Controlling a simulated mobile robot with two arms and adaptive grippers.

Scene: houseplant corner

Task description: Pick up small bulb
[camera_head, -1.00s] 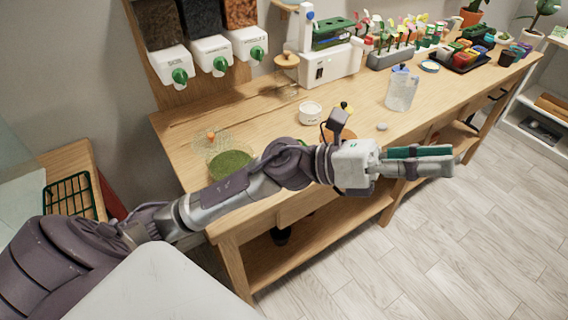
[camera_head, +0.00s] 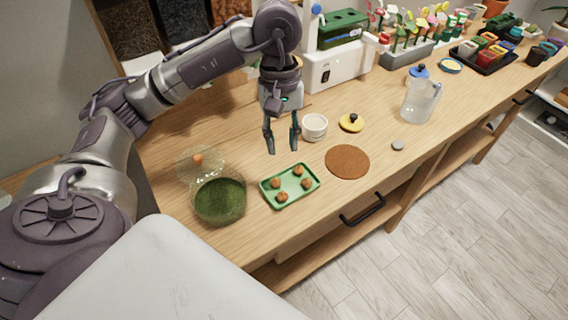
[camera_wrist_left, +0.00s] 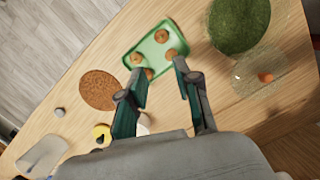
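Several round brown bulbs lie on a small green tray (camera_head: 290,178) on the wooden workbench; one bulb (camera_head: 307,184) sits at its right side. I cannot tell for sure which bulb is the small one. The tray (camera_wrist_left: 150,47) and its bulbs also show in the left wrist view, with one bulb (camera_wrist_left: 161,36) near the far end. My left gripper (camera_head: 282,148) points down, open and empty, above the bench just behind the tray. In the wrist view its spread fingers (camera_wrist_left: 159,70) reach toward the tray's near edge. My right gripper is not in view.
A glass jar of green moss (camera_head: 219,201) stands left of the tray, its clear lid (camera_head: 197,160) behind it. A white cup (camera_head: 314,127), a yellow lid (camera_head: 352,123), a brown round mat (camera_head: 347,162) and a grey pebble (camera_head: 398,145) are to the right. A clear jug (camera_head: 420,100) stands farther right.

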